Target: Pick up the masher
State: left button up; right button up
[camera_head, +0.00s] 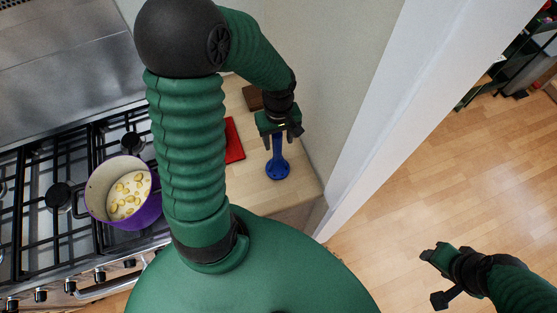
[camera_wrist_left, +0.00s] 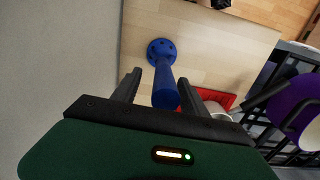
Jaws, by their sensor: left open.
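The blue masher (camera_head: 278,169) stands upright on its round, holed foot on the wooden counter, handle up. It also shows in the left wrist view (camera_wrist_left: 165,84), with the handle end toward the camera. My left gripper (camera_head: 281,140) is open above the foot, with its fingers on either side of the handle. In the left wrist view, the handle lies between the two fingers (camera_wrist_left: 160,78), and a gap shows on the left side. My right gripper (camera_head: 437,276) is at the lower right, open and empty, over the floor.
A purple pot (camera_head: 146,213) with pale yellow pieces sits on the gas hob (camera_head: 40,160) at the left. A red item (camera_head: 235,141) and a dark brown block (camera_head: 252,97) lie on the wooden counter (camera_head: 262,199). A wall borders it at the right.

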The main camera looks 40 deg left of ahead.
pick_arm(q)
jog(key=shift+s+d+f, duration=0.15)
jog(key=shift+s+f, duration=0.1)
jog(key=shift+f, duration=0.2)
jog(key=shift+s+d+f, duration=0.1)
jog(key=shift+s+f, duration=0.1)
jog(key=shift+f, duration=0.25)
jog(key=shift+w+a+f, duration=0.1)
jog(key=shift+w, duration=0.1)
jog(key=shift+c, duration=0.9)
jog(key=shift+w+a, duration=0.1)
jog(key=shift+a, duration=0.05)
jog(key=c, duration=0.5)
grip_shut()
